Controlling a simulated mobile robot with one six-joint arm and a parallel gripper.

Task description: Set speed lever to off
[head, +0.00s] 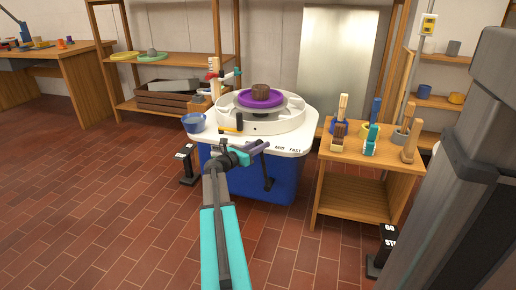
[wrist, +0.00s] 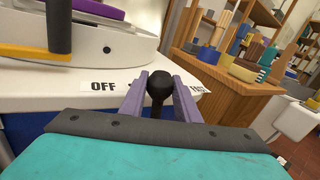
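The speed lever has a black round knob (wrist: 160,84), seen in the wrist view between my two purple fingertips. In that view it stands between the OFF label (wrist: 103,87) on the left and the FAST label (wrist: 198,91) on the right. My gripper (wrist: 160,92) flanks the knob; whether the fingers press on it or leave small gaps I cannot tell. In the head view my gripper (head: 256,148) is at the front edge of the wheel table, and the dark lever shaft (head: 267,174) shows below it. The knob is hidden there.
The white wheel table (head: 290,140) carries a purple disc (head: 245,101) with brown clay. A wooden tool stand (head: 335,165) is to the right. Open brick floor lies in front.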

